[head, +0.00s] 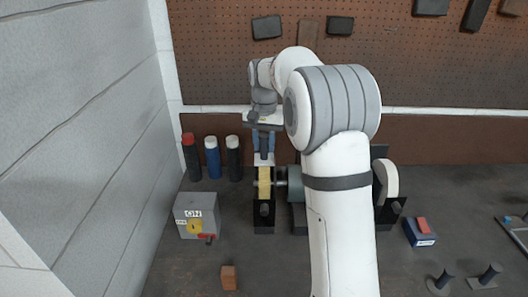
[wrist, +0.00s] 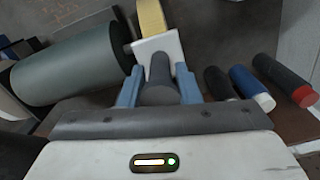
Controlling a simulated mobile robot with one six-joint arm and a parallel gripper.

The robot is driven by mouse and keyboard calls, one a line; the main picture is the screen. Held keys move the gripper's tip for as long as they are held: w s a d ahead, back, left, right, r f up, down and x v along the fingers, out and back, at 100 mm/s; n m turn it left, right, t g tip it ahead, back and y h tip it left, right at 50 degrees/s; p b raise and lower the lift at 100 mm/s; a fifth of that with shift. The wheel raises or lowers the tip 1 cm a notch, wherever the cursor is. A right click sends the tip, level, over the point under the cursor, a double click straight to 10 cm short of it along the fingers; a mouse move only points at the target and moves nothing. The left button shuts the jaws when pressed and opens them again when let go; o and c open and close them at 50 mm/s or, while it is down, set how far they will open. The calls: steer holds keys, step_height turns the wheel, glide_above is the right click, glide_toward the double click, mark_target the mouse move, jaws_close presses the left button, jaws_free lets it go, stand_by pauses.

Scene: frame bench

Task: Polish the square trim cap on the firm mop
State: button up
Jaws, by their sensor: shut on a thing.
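My gripper (head: 263,152) is shut on the dark grey stem of the square trim cap. In the wrist view its blue fingers (wrist: 158,90) sit on either side of the stem, and the cap's pale square plate (wrist: 157,47) faces away from me. A yellow mop wheel (head: 264,184) stands on the left end of the grinder spindle; it also shows in the wrist view (wrist: 152,17) just beyond the plate. The plate's far edge overlaps the wheel in the picture; I cannot tell whether they touch. The plate's far face is hidden.
A white wheel (head: 390,178) is on the spindle's right end, beyond the motor (head: 296,185). A switch box (head: 196,215) reads ON. Several dark cylinders, including a red-topped one (head: 191,157), stand at the back left. A brown block (head: 229,277) lies at the front. A blue box (head: 420,232) is right.

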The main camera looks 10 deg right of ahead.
steer(key=shift+f+b, duration=0.6)
steer(key=shift+f, duration=0.45)
steer(key=shift+r, duration=0.15)
stand_by(1.4)
steer(key=shift+r+p, duration=0.85)
steer(key=shift+r, duration=0.05)
step_height(320, 180, up, 2)
steer(key=shift+r+p, duration=0.25)
steer(key=shift+p, duration=0.3)
steer(key=shift+r, duration=1.8)
steer(key=shift+f, duration=0.15)
